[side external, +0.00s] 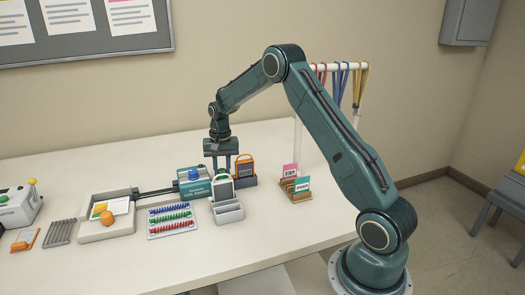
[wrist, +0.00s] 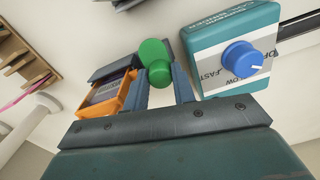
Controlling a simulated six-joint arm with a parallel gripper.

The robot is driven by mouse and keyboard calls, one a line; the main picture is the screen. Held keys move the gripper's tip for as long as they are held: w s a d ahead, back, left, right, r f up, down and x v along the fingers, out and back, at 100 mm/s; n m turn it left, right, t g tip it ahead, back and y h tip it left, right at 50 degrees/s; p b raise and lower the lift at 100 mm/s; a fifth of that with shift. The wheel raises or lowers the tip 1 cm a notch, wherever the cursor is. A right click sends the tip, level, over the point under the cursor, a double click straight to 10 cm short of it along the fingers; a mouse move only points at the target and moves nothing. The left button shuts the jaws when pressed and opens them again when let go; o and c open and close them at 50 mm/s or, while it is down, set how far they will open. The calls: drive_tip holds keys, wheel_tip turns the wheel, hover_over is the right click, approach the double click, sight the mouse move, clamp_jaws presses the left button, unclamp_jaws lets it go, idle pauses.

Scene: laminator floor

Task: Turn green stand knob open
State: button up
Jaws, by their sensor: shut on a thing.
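The green knob (wrist: 155,58) shows in the wrist view between the two fingers of my gripper (wrist: 160,78). My gripper is shut on it, with one finger on each side. In the side external view my gripper (side external: 222,170) points down at a small stand with a pale panel (side external: 222,191). The knob is mostly hidden there by the fingers and the stand's top. How far the knob is turned cannot be told.
A teal box with a blue dial (wrist: 243,60) stands close beside my gripper. An orange-framed holder (side external: 245,168) stands close on the other side. A grey tray (side external: 229,213), coloured peg rows (side external: 171,220) and a card rack (side external: 297,190) are nearby. The table's front right is clear.

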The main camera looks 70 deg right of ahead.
sight(223, 170)
drive_tip(key=o, duration=1)
drive_tip(key=shift+r, duration=0.2)
wheel_tip(223, 170, up, 14)
drive_tip(key=shift+f, duration=0.25)
drive_tip(key=shift+s+d, duration=0.1)
